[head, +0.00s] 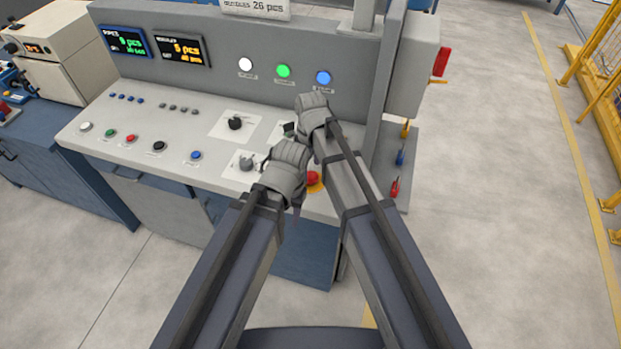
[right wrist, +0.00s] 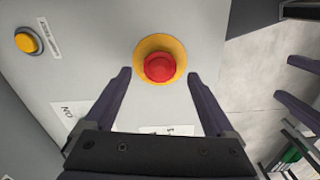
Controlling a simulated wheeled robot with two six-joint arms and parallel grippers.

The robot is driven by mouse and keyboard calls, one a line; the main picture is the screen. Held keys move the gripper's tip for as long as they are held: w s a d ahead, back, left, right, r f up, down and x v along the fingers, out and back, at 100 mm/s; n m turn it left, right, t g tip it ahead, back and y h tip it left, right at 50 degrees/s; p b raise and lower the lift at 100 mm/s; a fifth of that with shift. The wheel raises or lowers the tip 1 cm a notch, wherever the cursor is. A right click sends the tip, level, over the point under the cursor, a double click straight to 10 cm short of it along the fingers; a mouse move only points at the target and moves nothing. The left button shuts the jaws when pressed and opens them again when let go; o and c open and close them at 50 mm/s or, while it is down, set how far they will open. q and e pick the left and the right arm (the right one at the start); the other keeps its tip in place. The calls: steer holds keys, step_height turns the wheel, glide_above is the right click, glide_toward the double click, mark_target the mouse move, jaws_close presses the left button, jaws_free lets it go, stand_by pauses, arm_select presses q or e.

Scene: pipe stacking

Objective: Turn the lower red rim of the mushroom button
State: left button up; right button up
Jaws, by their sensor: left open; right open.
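The mushroom button (head: 313,177) has a red head on a yellow round base at the front right of the grey console, partly covered by my arms in the head view. In the right wrist view the red mushroom button (right wrist: 160,67) shows whole, with its lower red rim around the cap. My right gripper (right wrist: 159,74) is open, its two fingers appearing on either side of the button; whether they touch it or how high they are cannot be told. My left gripper (head: 286,174) is open, beside the button in the head view; two dark fingers show at the right edge of the wrist view.
The console panel (head: 90,150) carries several knobs and small push buttons. An orange button (right wrist: 27,41) lies left of the mushroom button in the wrist view. A grey post (head: 385,80) and a box (head: 417,70) stand at the console's right. Open floor lies to the right.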

step_height(320, 180, down, 2)
steer(key=shift+f+b, duration=0.25)
steer(key=shift+b, duration=0.5)
arm_select(q)
step_height(320, 180, down, 3)
steer(key=shift+r, duration=0.2)
arm_select(e)
steer(key=c, duration=1.4)
steer(key=shift+o, duration=0.2)
steer(key=shift+m, duration=0.3)
steer(key=shift+m, duration=2.9)
